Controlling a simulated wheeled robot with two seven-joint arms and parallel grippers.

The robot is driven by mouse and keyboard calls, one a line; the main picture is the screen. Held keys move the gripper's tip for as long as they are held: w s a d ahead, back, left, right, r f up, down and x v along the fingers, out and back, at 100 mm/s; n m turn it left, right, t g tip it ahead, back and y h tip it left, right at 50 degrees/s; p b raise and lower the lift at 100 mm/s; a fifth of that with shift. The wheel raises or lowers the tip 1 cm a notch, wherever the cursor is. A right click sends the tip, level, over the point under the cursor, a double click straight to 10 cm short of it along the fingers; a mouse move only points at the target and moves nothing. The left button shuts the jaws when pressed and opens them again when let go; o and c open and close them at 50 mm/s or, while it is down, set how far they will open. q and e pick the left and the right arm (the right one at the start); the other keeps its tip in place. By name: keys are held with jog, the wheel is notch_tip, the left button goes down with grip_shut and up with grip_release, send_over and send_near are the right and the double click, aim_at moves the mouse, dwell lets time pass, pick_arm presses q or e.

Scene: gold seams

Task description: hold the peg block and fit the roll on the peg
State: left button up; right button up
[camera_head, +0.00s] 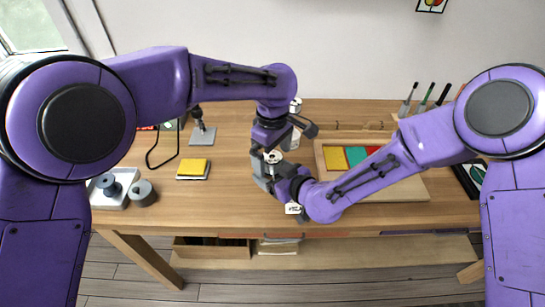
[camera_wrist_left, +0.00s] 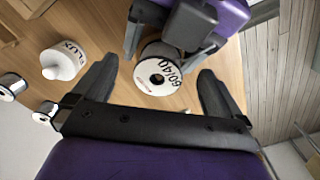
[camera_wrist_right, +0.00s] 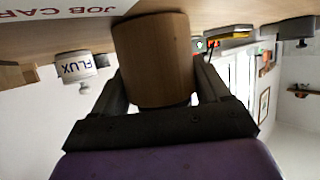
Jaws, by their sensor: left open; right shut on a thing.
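The roll (camera_wrist_left: 158,76), a spool with a white face marked 60/40, shows in the left wrist view between the fingers of my left gripper (camera_wrist_left: 156,70). That gripper is open, with a gap on both sides of the roll. In the head view the roll's pale face (camera_head: 272,157) is partly hidden by both grippers. My right gripper (camera_wrist_right: 158,82) is shut on a brown wooden block, the peg block (camera_wrist_right: 152,58), in the right wrist view. The peg is not visible, and I cannot tell whether the roll is around it.
A wooden tray (camera_head: 322,172) with coloured pieces lies right. A yellow pad (camera_head: 194,167) and grey cylinders (camera_head: 143,192) lie left. The front left tabletop is clear.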

aim_at(273, 158)
pick_arm(q)
jog(key=shift+r, duration=2.8)
grip_shut()
jog(key=shift+f, duration=0.4)
jog(key=shift+f, duration=1.4)
notch_tip(273, 158, up, 7)
